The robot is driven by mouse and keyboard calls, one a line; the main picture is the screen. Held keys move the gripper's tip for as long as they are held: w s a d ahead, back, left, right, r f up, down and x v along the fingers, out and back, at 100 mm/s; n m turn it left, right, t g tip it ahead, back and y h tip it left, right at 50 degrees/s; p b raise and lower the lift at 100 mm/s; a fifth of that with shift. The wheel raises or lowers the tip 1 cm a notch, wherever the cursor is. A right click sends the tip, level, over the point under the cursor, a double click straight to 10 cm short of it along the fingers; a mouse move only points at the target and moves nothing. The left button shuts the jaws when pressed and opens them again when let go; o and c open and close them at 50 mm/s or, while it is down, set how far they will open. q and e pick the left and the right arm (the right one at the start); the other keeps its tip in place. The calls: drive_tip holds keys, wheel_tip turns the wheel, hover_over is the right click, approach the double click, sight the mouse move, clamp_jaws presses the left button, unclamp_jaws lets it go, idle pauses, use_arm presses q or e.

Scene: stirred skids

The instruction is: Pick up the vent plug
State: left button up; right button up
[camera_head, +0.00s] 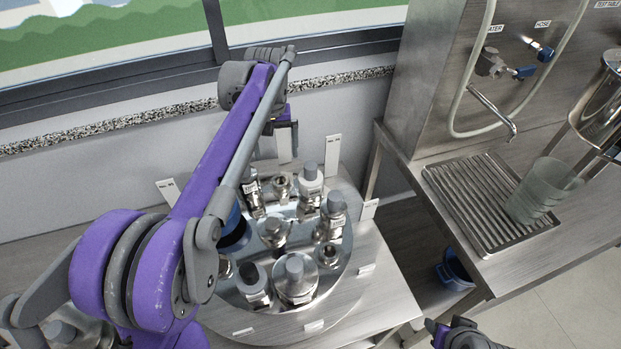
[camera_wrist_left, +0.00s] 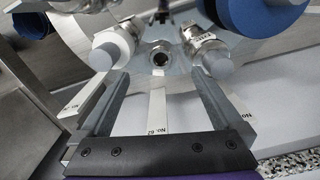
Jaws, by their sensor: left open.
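Several metal fittings stand in a ring on a round steel lid (camera_head: 338,275); I cannot tell which is the vent plug. My left gripper (camera_head: 275,152) is over the lid's far edge, open and empty. In the left wrist view its fingers (camera_wrist_left: 154,82) point at a small open-topped metal fitting (camera_wrist_left: 159,57), apart from it. That fitting also shows in the head view (camera_head: 282,186). A white, grey-capped fitting (camera_wrist_left: 112,48) stands left of it; a labelled, grey-capped metal fitting (camera_wrist_left: 207,52) stands right, its lettering unclear. The right gripper's jaws do not show.
A blue round part (camera_wrist_left: 262,14) stands close to the labelled fitting. White tags (camera_head: 333,154) stand around the lid. A wall with a speckled ledge (camera_head: 130,117) lies behind. At right are a sink with a drain grate (camera_head: 475,205) and a stack of cups (camera_head: 540,190).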

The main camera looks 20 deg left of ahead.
sight(312, 166)
use_arm(q)
drive_tip(key=d+m, duration=0.2)
drive_tip(key=d, duration=0.1)
drive_tip(key=w+d+m+p, duration=0.1)
drive_tip(key=d+m, duration=0.3)
drive_tip(key=d, duration=0.1)
drive_tip(key=shift+w+d+f, duration=0.2)
drive_tip(key=shift+w+d, duration=0.1)
drive_tip(key=shift+w, duration=0.1)
wheel_tip(312, 166, down, 5)
drive_tip(key=shift+r, duration=0.1)
drive_tip(key=f, duration=0.5)
drive_tip(key=shift+a+f, duration=0.2)
drive_tip(key=shift+f, duration=0.2)
drive_tip(key=c, duration=1.3)
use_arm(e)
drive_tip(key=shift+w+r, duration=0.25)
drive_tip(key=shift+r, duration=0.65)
